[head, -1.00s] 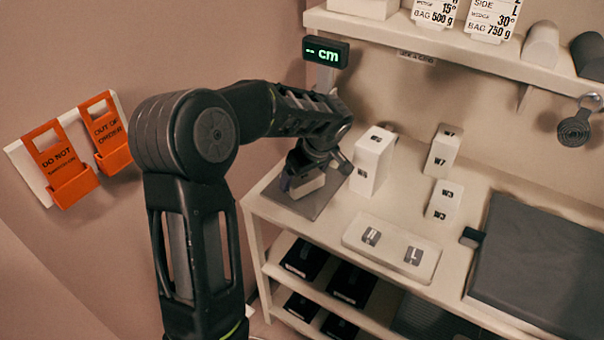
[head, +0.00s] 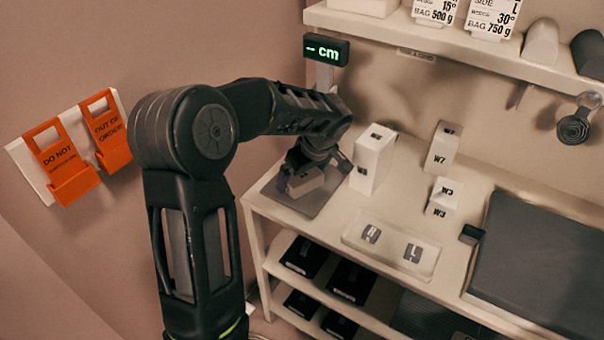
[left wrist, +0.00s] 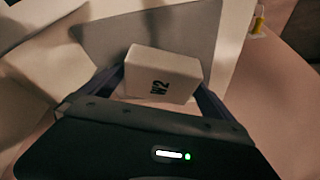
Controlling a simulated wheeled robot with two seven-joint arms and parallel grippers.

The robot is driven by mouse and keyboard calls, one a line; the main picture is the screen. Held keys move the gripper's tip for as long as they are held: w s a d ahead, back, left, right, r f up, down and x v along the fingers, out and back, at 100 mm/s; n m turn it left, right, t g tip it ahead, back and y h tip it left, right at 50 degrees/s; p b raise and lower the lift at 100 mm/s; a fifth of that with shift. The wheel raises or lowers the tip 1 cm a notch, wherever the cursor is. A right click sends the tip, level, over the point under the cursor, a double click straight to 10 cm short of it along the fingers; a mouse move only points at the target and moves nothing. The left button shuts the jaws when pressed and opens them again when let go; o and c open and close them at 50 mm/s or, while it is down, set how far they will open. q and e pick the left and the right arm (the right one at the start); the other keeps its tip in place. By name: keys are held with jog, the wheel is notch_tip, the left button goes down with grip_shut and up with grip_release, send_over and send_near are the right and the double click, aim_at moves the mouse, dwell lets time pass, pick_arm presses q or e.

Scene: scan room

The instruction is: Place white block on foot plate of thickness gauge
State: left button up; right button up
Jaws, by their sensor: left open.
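A white block (head: 307,184) marked W2 in the left wrist view (left wrist: 163,72) is at the grey foot plate (head: 318,204) of the thickness gauge and appears to rest on it. The gauge's display (head: 326,50) reads "-- cm" in green. The plate also shows behind the block in the left wrist view (left wrist: 150,35). My left gripper (head: 308,177) is open, low over the plate, with one finger on each side of the block. The block's underside is hidden. My right gripper is in neither view.
A tall white block (head: 372,162) stands close to the right of the plate. Blocks W7 (head: 442,150) and W3 (head: 443,194) stand farther right. A white marked tray (head: 391,247) lies in front, and a grey mat (head: 545,262) at the right. A shelf (head: 450,50) overhangs the back.

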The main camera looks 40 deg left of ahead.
aim_at(305, 176)
pick_arm(q)
jog(key=shift+d+r, duration=0.15)
jog(key=shift+r, duration=0.35)
jog(key=shift+s+d+r+b, duration=0.25)
jog(key=shift+d+r+b, duration=0.1)
jog(key=shift+d+r, duration=0.55)
jog(key=s+d, duration=0.1)
jog(key=d, duration=0.2)
jog(key=s+d+b, duration=0.1)
jog(key=d, duration=0.3)
jog(key=s+d, duration=0.1)
jog(key=d, duration=0.2)
jog(key=shift+s+d+b, duration=0.1)
jog(key=shift+d+b, duration=0.2)
jog(key=shift+b, duration=0.1)
